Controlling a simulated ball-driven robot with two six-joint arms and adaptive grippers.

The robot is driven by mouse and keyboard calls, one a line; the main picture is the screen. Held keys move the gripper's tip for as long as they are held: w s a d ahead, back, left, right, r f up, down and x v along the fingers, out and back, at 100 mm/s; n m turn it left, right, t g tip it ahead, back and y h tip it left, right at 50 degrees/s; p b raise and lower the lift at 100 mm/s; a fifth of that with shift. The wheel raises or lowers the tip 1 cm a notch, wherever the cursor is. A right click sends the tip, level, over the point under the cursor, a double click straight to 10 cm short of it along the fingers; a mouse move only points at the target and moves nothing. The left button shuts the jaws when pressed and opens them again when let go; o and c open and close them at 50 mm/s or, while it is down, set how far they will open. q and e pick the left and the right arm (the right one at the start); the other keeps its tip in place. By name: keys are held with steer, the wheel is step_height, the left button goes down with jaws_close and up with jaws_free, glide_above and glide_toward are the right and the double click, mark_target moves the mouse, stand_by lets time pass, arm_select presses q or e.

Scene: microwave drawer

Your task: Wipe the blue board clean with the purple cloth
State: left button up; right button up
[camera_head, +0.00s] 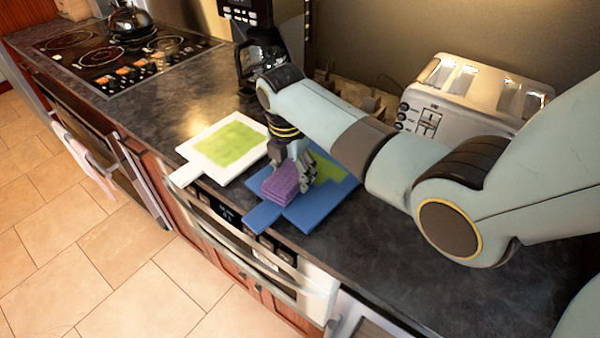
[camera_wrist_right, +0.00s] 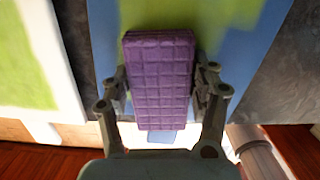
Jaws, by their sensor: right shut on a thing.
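The blue board (camera_head: 325,207) lies on the dark counter with its handle toward the front edge. A green patch (camera_head: 328,168) shows on its far part, partly hidden by my right gripper. My right gripper (camera_head: 292,180) is shut on the purple cloth (camera_head: 280,188), which is a thick quilted block over the near-left part of the board. In the right wrist view, the purple cloth (camera_wrist_right: 160,80) sits between the two fingers, with the blue board (camera_wrist_right: 105,50) beneath and green (camera_wrist_right: 150,14) beyond it. I cannot tell whether the cloth touches the board. My left gripper is not in view.
A white board (camera_head: 190,150) with a green patch lies just left of the blue board. A coffee maker (camera_head: 258,55) stands behind, and a toaster (camera_head: 470,100) stands at the back right. A stovetop (camera_head: 125,60) with a kettle is at the far left. The counter's front edge is close.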

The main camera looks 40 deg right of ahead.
mark_target(318, 155)
steer(key=shift+w+a, duration=0.1)
steer(key=shift+w, duration=0.15)
steer(key=shift+w+d, duration=0.25)
steer(key=shift+d, duration=0.4)
steer(key=shift+w+d, duration=0.25)
steer(key=shift+d, duration=1.55)
steer(key=shift+w+d+b, duration=0.2)
steer(key=shift+w+d, duration=0.05)
steer(key=shift+d, duration=0.9)
steer(key=shift+w+d+b, duration=0.15)
steer(key=shift+w+d, duration=0.05)
steer(key=shift+d, duration=0.95)
steer(key=shift+w+d+b, duration=0.15)
steer(key=shift+d+b, duration=0.05)
steer(key=shift+d, duration=0.3)
steer(key=shift+w+d+b, duration=0.15)
steer(key=shift+d, duration=0.35)
steer(key=shift+w+d+f+b, duration=0.15)
steer(key=shift+d+b, duration=0.15)
steer(key=shift+d, duration=0.4)
steer(key=shift+w+d+r+b, duration=0.1)
steer(key=shift+d+b, duration=0.15)
steer(key=shift+d, duration=0.45)
steer(key=shift+w+d+f+b, duration=0.15)
steer(key=shift+d+b, duration=0.15)
steer(key=shift+d, duration=0.4)
steer(key=shift+r, duration=0.15)
